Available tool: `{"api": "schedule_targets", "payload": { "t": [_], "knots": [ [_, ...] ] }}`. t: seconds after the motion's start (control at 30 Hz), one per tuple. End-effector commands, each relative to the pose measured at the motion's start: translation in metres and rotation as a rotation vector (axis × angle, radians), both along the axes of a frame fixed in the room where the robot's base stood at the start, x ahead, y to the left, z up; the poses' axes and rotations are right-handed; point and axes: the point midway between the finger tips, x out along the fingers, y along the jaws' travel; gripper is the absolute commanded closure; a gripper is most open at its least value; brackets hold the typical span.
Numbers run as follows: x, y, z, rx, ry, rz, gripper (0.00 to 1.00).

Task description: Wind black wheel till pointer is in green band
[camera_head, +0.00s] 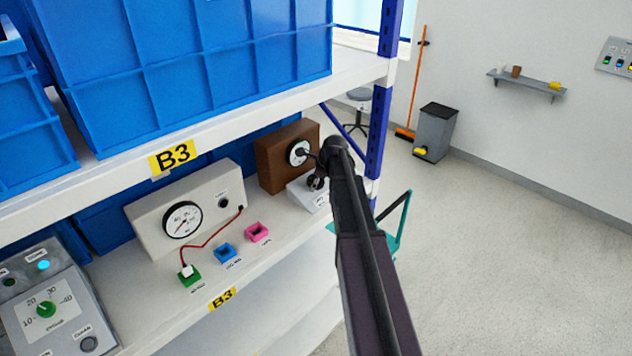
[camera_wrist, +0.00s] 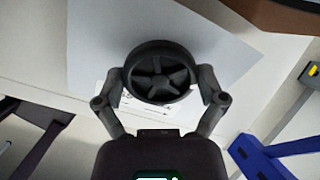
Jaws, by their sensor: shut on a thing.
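The black wheel (camera_wrist: 160,72) has several spokes and stands on a light grey box, seen from close up in the wrist view. My gripper (camera_wrist: 161,86) has one finger on each side of its rim and is shut on it. In the head view the wheel (camera_head: 315,183) is small and partly hidden by my gripper (camera_head: 322,170). Behind it a brown box (camera_head: 276,163) carries a round white dial (camera_head: 298,152). The dial is too small and partly covered, so I cannot read its pointer or see a green band.
A cream box with a round gauge (camera_head: 182,220) stands left on the same shelf. Green (camera_head: 190,276), blue (camera_head: 226,252) and pink (camera_head: 257,232) sockets lie before it; a red wire reaches the green one. A blue rack post (camera_head: 380,130) stands right of the brown box.

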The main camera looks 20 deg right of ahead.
Motion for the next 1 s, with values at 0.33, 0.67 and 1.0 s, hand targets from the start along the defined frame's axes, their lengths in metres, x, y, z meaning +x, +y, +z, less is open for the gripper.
{"api": "schedule_targets", "payload": {
  "t": [0.33, 0.67, 1.0],
  "knots": [
    [0.0002, 0.0002, 0.0000, -0.052, -0.019, 0.140, 0.58],
    [0.0000, 0.0004, 0.0000, -0.152, -0.054, 0.401, 0.58],
    [-0.0002, 0.0007, 0.0000, -0.266, -0.096, 0.701, 0.58]
  ]
}}
